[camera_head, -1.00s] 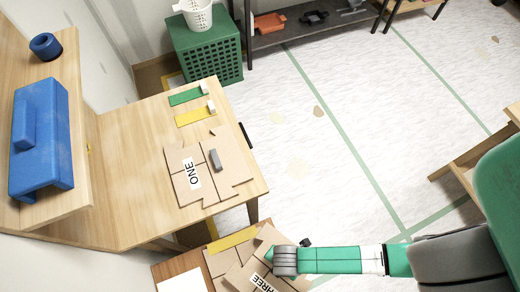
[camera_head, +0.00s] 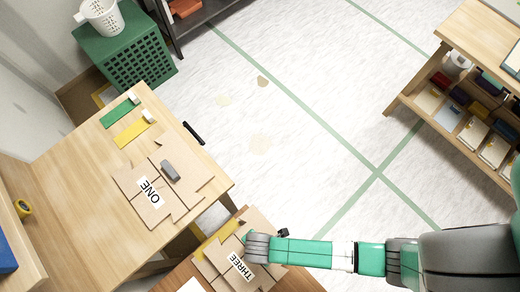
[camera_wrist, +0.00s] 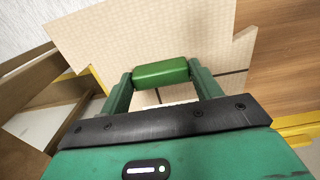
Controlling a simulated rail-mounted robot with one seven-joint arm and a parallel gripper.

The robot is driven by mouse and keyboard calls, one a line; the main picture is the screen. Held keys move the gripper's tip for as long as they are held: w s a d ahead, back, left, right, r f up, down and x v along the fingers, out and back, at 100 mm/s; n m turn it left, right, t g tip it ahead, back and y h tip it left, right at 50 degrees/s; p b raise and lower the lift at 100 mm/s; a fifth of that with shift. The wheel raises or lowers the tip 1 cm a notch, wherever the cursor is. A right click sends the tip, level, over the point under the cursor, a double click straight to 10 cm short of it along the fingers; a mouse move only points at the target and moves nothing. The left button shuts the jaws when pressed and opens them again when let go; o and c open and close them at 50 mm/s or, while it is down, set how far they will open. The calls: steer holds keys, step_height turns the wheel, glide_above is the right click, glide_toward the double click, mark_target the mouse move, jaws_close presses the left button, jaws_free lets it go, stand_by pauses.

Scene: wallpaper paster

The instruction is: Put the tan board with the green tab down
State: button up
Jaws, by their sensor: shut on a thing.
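The tan board with the green tab fills the upper middle of the wrist view (camera_wrist: 120,38). Its edges are stepped, like a puzzle piece. My gripper (camera_wrist: 160,72) is shut on the green tab, with one finger at each end of it. In the head view the tan board (camera_head: 262,226) is under my gripper at the bottom middle and carries a THREE label. It overlaps the brown wooden surface below; I cannot tell whether it touches it. My wrist hides part of the board and most of the tab.
A pale wooden table (camera_head: 75,165) at left holds a ONE board (camera_head: 130,182) with a grey tab, a green strip (camera_head: 120,112) and a yellow strip (camera_head: 132,132). A green crate (camera_head: 130,50) stands behind. A wooden shelf (camera_head: 455,45) stands at right.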

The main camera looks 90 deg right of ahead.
mark_target(241, 255)
steer(key=w, duration=0.1)
steer(key=w+a, duration=0.1)
steer(key=w, duration=0.1)
steer(key=w+a, duration=0.1)
steer(key=w, duration=0.1)
steer(key=shift+w+f+b, duration=0.2)
steer(key=shift+f+b, duration=0.1)
steer(key=f+b, duration=0.1)
steer(key=w+f, duration=0.1)
steer(key=f, duration=0.1)
steer(key=shift+w+a+f+b, duration=0.1)
steer(key=shift+a+f+b, duration=0.1)
steer(key=shift+b, duration=0.15)
steer(key=shift+f, duration=0.15)
steer(key=o, duration=1.1)
step_height(241, 255, up, 12)
steer(key=p, duration=0.4)
